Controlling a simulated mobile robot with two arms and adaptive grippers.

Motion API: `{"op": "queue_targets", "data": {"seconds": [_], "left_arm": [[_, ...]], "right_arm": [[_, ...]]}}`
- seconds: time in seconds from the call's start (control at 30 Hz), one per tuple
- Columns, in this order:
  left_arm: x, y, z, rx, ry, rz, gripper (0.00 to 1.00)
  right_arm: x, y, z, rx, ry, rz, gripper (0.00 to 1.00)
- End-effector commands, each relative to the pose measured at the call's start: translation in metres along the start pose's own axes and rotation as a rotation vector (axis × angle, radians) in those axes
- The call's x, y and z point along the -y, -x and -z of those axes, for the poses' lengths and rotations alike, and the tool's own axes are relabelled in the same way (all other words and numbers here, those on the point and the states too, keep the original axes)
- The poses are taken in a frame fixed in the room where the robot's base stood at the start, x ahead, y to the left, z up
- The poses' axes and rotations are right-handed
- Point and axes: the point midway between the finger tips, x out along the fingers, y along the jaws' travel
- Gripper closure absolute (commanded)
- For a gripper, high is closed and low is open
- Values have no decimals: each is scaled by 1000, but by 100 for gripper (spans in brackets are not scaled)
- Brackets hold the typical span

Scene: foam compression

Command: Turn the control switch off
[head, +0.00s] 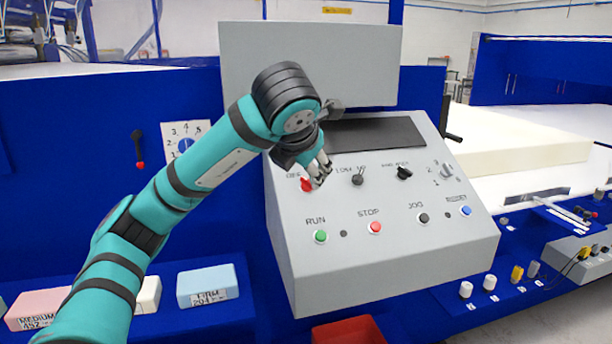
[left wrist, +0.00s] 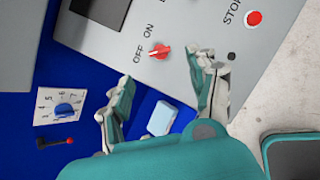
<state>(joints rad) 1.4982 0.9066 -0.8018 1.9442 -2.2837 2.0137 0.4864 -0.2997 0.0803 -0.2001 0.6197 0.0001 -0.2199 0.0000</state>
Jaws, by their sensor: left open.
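The control switch is a red rotary knob (head: 306,185) at the upper left of the grey control panel (head: 400,255). In the head view my left gripper (head: 320,172) is over it and partly hides it and its label. In the left wrist view the red knob (left wrist: 160,51) shows clearly beside the OFF and ON labels. I cannot tell surely which label it points to. The open fingers of my left gripper (left wrist: 165,88) are spread on either side below the knob, with nothing between them. My right gripper is not in view.
Green RUN (head: 320,236) and red STOP (head: 375,227) buttons sit below the switch. Black knobs (head: 358,180) are to its right. A blue dial (left wrist: 66,109) and a red-tipped lever (left wrist: 56,142) are on the blue wall. Foam blocks (head: 208,286) lie at lower left.

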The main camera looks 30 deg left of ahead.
Motion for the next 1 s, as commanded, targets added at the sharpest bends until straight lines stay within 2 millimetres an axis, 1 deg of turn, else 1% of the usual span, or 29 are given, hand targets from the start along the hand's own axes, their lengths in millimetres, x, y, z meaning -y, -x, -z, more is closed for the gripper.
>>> {"op": "queue_targets", "data": {"seconds": [0.03, 0.1, 0.3, 0.9, 0.97, 1.0], "left_arm": [[-1, 7, -2, 5, -1, -3, 40], [-1, 14, -2, 4, -2, -3, 40], [0, 25, 0, 0, -1, -1, 40], [0, 27, 0, -2, 0, 1, 40], [4, 26, 0, -1, -7, 11, 40], [10, 24, 0, 2, -18, 29, 40]], "right_arm": [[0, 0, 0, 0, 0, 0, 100], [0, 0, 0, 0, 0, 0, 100], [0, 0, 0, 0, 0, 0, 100], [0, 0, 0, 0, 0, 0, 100], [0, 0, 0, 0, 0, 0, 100], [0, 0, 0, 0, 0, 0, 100]]}}
